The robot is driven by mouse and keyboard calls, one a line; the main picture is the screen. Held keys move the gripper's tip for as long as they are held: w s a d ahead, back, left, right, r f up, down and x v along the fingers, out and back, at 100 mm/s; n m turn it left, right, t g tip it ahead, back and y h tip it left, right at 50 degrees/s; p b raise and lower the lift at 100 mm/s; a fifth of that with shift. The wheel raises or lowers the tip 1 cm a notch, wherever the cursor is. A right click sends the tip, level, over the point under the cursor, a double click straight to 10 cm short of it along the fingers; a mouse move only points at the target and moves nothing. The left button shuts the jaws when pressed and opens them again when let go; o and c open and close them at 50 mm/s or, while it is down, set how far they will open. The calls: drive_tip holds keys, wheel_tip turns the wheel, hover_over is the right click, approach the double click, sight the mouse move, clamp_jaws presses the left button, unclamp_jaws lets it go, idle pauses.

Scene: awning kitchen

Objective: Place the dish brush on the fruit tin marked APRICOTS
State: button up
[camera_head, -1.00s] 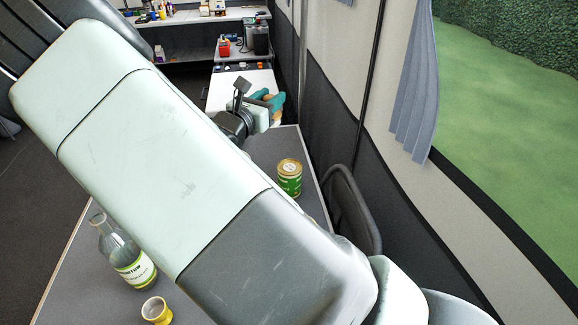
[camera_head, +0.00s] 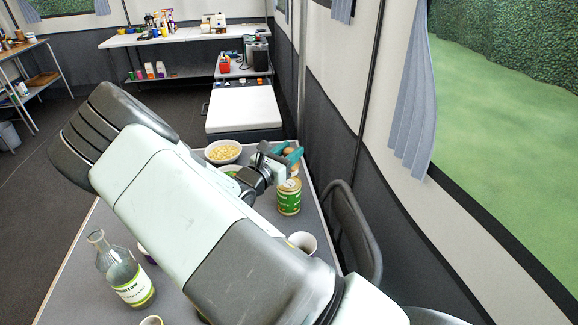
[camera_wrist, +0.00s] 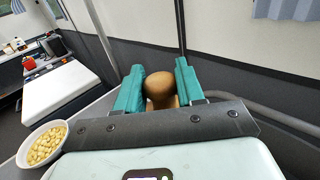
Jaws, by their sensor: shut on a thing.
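My gripper (camera_head: 289,156) has teal fingers and is at the far right end of the table. It is shut on a brown wooden, round-topped thing, taken to be the dish brush (camera_wrist: 160,87), which sits between the fingers in the wrist view. The rest of the brush is mostly hidden. A green tin with a gold lid (camera_head: 289,198) stands upright on the table just below the gripper in the head view. Its label is too small to read. The brush's lower part shows close above or behind the lid; I cannot tell whether they touch.
A bowl of yellow pieces (camera_head: 223,145) stands left of the gripper. Another green item (camera_head: 229,169) is partly hidden by my arm. A dark chair (camera_head: 352,225) is at the right edge.

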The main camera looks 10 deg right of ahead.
drive_tip(key=shift+f, duration=2)
drive_tip(key=o, duration=1)
drive_tip(key=shift+f, duration=0.15)
drive_tip(key=shift+o, duration=0.2)
